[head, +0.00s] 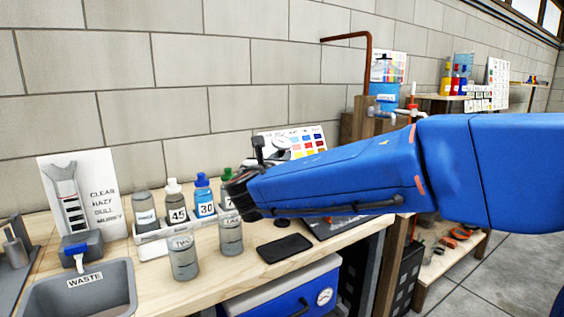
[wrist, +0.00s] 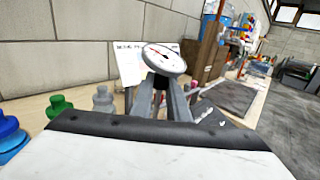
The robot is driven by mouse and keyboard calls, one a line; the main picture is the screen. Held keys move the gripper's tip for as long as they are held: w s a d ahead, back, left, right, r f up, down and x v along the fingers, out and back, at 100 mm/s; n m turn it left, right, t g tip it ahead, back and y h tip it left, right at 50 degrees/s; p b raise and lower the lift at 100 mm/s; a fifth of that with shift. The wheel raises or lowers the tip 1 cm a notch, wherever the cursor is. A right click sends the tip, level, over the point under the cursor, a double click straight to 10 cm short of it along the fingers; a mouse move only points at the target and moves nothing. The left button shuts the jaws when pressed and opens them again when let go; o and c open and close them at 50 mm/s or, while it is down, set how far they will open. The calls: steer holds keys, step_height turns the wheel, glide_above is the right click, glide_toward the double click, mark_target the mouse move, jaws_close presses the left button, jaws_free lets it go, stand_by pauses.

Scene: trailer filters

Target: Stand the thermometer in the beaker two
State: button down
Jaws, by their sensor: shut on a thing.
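My gripper (wrist: 168,100) is shut on the thermometer (wrist: 164,58), which has a round white dial and is held with the dial up above the fingers. In the head view the dial (head: 281,143) shows small beyond my dark wrist, above the bench; the stem is mostly hidden. Beaker two (head: 183,262), a clear grey vessel labelled TWO, stands upright at the bench front, left of my gripper and apart from it. A similar labelled vessel (head: 231,240) stands to its right, partly below my wrist.
A white rack (head: 150,247) holds several bottles, with numbered labels, behind the beakers. A sink (head: 85,295) marked WASTE is at the left. A black flat pad (head: 285,248) lies right of the beakers. A colour chart (head: 305,138) stands behind my wrist.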

steer(key=shift+r, duration=1.1)
